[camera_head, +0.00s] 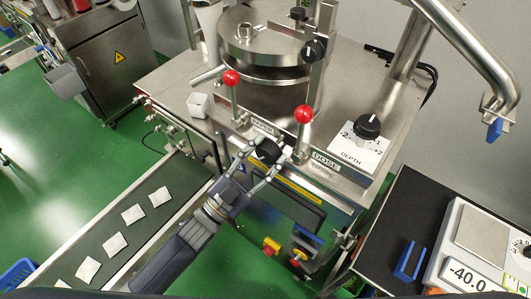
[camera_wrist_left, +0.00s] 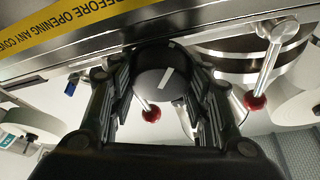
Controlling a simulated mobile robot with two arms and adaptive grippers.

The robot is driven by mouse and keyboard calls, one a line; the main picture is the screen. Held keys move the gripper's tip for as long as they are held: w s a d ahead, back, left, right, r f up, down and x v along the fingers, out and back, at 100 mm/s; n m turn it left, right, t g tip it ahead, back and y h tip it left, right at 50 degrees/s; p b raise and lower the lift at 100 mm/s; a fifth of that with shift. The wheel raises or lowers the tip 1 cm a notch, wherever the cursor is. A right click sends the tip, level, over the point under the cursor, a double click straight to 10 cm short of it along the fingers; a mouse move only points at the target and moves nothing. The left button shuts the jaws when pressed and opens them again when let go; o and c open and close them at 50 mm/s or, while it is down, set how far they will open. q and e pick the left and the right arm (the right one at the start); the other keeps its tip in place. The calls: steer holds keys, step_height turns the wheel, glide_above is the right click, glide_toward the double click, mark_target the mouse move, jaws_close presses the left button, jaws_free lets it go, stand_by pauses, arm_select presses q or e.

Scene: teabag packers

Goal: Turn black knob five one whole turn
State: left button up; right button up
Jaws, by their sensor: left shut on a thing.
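A black knob (camera_head: 267,150) sits on the front edge of the steel machine, below a small label plate. In the left wrist view the knob (camera_wrist_left: 163,75) is round and dark, with a white pointer line tilted slightly off upright. My left gripper (camera_head: 268,155) has its two fingers on either side of this knob and is shut on it. In the wrist view the fingers (camera_wrist_left: 162,95) flank the knob left and right. No number shows on the knob. My right gripper is not in view.
Two red-ball levers (camera_head: 231,77) (camera_head: 303,114) rise close behind the knob. Another black knob (camera_head: 368,127) sits on a white DEPTH dial plate. A conveyor (camera_head: 165,228) with several teabags runs at lower left. A scale (camera_head: 470,270) stands on the right table.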

arm_select(q)
steer(key=shift+r, duration=0.1)
steer(key=o, duration=1.1)
steer(key=shift+c, duration=0.2)
steer(key=v, duration=1.2)
